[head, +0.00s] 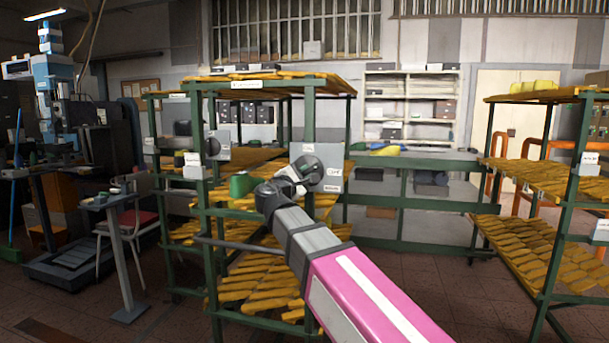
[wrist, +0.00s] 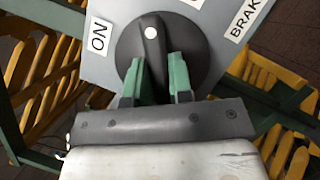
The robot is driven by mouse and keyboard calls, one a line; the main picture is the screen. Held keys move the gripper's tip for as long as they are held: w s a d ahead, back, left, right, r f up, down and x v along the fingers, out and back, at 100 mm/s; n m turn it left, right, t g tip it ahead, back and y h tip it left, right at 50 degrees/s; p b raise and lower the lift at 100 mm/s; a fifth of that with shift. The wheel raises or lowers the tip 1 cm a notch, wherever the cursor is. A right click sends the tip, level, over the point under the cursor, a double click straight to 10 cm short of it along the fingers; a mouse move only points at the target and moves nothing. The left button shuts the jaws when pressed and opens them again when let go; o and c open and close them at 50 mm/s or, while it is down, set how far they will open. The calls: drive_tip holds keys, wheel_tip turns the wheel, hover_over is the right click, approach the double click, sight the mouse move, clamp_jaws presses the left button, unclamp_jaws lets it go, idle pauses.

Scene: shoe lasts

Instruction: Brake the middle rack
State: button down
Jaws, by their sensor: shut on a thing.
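A grey switch box (head: 330,156) is fixed to the near green rack (head: 213,190), and a small label low on its face is too blurred to read. Its round dark knob (wrist: 200,42) fills the middle of the wrist view. The knob's raised handle (wrist: 151,24) carries a white dot and points up, between the ON label (wrist: 99,36) at left and the BRAKE label (wrist: 244,18) at right. My gripper (wrist: 163,75) is shut on this handle, with a green finger on each side. In the head view my gripper (head: 300,178) covers part of the knob.
Yellow shoe lasts (head: 255,285) fill the rack's shelves. Another grey box (head: 217,146) sits farther left. A second loaded rack (head: 563,190) stands at right. A chair (head: 125,222) and a small stand (head: 108,200) are at left. Floor is clear between the racks.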

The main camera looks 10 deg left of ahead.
drive_tip(key=n+t+y, duration=0.1)
drive_tip(key=n, duration=0.2)
drive_tip(key=n+t+y, duration=0.1)
drive_tip(key=n, duration=0.3)
drive_tip(key=shift+d+f, duration=0.15)
drive_tip(key=shift+d, duration=0.05)
drive_tip(key=n+t+y, duration=0.1)
drive_tip(key=n+y, duration=0.1)
drive_tip(key=n, duration=0.2)
drive_tip(key=n+y, duration=0.2)
drive_tip(key=n, duration=0.2)
drive_tip(key=shift+t, duration=0.4)
drive_tip(key=shift+n+y, duration=0.3)
drive_tip(key=shift+n, duration=0.2)
drive_tip(key=c, duration=1)
unclamp_jaws()
drive_tip(key=shift+s, duration=0.15)
drive_tip(key=v, duration=1)
drive_tip(key=shift+s+f, duration=0.15)
drive_tip(key=shift+s, duration=0.15)
drive_tip(key=shift+w, duration=0.1)
